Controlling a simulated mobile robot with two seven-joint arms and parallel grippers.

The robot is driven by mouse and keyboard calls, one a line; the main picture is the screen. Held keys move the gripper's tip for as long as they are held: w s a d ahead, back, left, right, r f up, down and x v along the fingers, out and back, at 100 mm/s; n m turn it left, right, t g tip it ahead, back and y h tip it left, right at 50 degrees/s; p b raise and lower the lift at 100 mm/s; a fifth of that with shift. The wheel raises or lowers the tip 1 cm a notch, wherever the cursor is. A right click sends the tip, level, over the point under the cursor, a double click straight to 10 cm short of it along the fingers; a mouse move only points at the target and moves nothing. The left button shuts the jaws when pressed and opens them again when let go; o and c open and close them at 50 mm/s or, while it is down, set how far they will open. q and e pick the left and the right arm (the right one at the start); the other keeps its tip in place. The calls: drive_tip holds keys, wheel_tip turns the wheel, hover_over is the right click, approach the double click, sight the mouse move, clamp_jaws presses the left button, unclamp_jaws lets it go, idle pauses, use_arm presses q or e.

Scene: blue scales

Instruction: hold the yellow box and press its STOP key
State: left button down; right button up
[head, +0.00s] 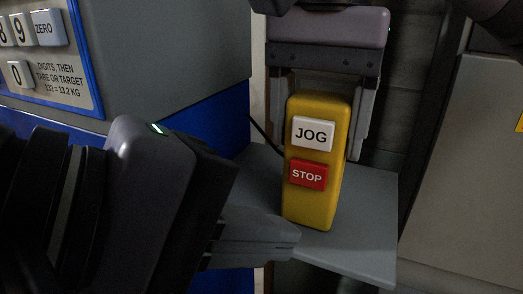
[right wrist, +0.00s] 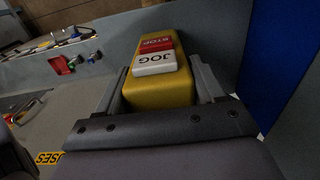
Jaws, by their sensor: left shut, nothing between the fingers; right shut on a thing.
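The yellow box (head: 320,208) stands upright over a grey shelf in the head view, with a white JOG key (head: 312,134) above a red STOP key (head: 307,175). My right gripper (head: 322,145) comes from above and is shut on the box's upper part, one finger on each side. The box also shows between its fingers in the right wrist view (right wrist: 160,92). My left gripper (head: 297,236) is shut and empty. Its fingertips appear beside the box's lower left edge, below the STOP key; I cannot tell whether they touch it.
The grey shelf (head: 366,225) extends under and right of the box. A grey and blue machine with a keypad (head: 50,50) stands at the left. A pale panel (head: 465,170) is at the right. The right wrist view shows small red and green parts (right wrist: 70,63) at the left.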

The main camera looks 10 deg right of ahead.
idle(0.3)
drive_tip(key=o, duration=1.3)
drive_tip(key=shift+o, duration=0.2)
drive_tip(key=shift+r, duration=0.1)
wheel_tip(320, 180, up, 11)
drive_tip(key=shift+r, duration=0.4)
drive_tip(key=shift+s, duration=0.1)
